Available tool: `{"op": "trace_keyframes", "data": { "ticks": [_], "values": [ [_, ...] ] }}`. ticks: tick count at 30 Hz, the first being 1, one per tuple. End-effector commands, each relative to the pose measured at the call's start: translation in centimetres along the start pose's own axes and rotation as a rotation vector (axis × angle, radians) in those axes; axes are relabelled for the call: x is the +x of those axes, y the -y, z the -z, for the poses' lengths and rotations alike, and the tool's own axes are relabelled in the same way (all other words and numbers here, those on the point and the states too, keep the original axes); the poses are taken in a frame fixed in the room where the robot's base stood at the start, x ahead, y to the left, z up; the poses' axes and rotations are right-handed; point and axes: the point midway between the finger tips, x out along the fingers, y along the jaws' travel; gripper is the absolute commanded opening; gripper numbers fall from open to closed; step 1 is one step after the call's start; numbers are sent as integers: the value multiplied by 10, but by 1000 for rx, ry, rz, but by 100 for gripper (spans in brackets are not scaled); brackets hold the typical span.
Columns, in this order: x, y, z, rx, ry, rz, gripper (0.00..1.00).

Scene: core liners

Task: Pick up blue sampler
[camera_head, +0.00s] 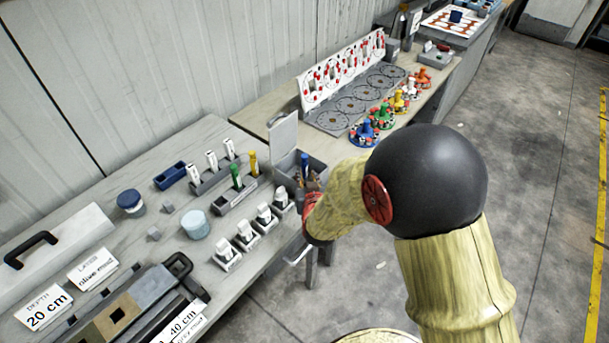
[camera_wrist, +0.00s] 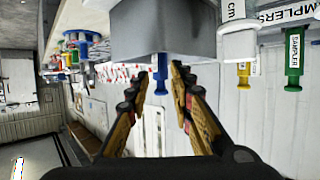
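The blue sampler (camera_head: 305,166) stands upright at the grey box with the raised lid, and its lower part is hidden. In the wrist view, which looks upside down, the blue sampler (camera_wrist: 160,79) appears between my two fingertips, partly behind the grey box (camera_wrist: 165,27). My gripper (camera_wrist: 160,82) is open, with a gap on both sides of the sampler and nothing held. I cannot tell whether the sampler is within the fingers' reach or farther off. In the head view my gripper (camera_head: 308,188) is beside the box, largely hidden by my arm.
A green sampler (camera_head: 236,177) and a yellow sampler (camera_head: 253,163) stand in a grey rack left of the box. White-topped pieces (camera_head: 246,232) line the table's front edge. The box's raised lid (camera_head: 283,137) stands behind it. Open floor lies right of the tables.

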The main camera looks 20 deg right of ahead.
Motion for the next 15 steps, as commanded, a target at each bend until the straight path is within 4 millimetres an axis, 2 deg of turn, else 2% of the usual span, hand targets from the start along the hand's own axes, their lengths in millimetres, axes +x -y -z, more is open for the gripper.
{"op": "trace_keyframes", "data": {
  "ticks": [3,11,15],
  "values": [
    [20,0,-2,0,2,-1,23],
    [38,0,-2,0,1,0,23],
    [57,-1,-6,0,2,0,23]
  ]
}}
